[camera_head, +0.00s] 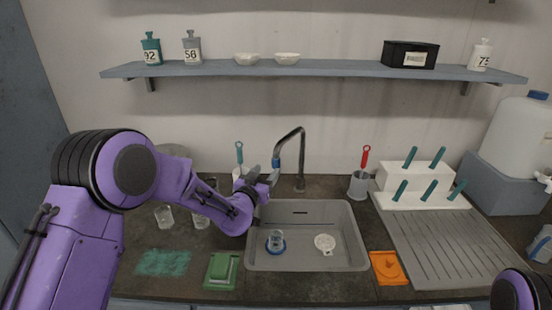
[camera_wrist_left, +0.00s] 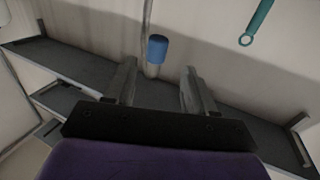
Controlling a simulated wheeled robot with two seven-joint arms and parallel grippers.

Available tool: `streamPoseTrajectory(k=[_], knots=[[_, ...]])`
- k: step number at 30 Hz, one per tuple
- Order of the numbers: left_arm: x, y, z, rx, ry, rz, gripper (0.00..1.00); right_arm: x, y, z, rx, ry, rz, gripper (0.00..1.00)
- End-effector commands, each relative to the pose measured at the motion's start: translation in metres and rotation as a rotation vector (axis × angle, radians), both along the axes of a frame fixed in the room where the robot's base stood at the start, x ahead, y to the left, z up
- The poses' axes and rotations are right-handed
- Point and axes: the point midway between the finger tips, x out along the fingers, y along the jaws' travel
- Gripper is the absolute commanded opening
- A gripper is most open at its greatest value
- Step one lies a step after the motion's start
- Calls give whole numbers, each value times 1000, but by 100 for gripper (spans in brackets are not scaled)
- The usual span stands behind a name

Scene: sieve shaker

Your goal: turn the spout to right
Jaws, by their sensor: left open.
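The dark grey tap spout (camera_head: 290,135) rises behind the sink and arches over to the left. Its hanging end has a blue tip (camera_head: 275,164). My left gripper (camera_head: 270,180) is open, just below and beside this end, over the sink's back left corner. In the left wrist view the blue tip (camera_wrist_left: 157,50) lies between the lines of the open fingers (camera_wrist_left: 160,78), nearer the left finger. Whether it touches a finger cannot be told. My right gripper is out of view; only part of my right arm shows at the lower right.
The grey sink (camera_head: 350,262) holds a small glass on a blue ring (camera_head: 276,241) and a white drain piece (camera_head: 325,243). Beakers (camera_head: 164,217) stand left, under my arm. A red-handled brush in a cup (camera_head: 359,184) stands right of the tap. A shelf (camera_head: 330,69) runs above.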

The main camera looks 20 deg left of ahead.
Motion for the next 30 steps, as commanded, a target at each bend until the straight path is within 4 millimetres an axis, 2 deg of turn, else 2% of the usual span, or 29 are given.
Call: streamPoseTrajectory(k=[3,9,14,22,27,30], knots=[[28,-5,3,0,0,-4,55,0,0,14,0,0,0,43],[62,-8,2,0,0,-4,55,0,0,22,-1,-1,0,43],[73,-8,1,0,0,-3,55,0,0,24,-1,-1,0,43],[74,-7,0,0,0,-1,55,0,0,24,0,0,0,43],[74,-7,0,0,0,-1,0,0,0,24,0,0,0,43],[74,-6,1,0,0,0,0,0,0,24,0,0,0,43]])
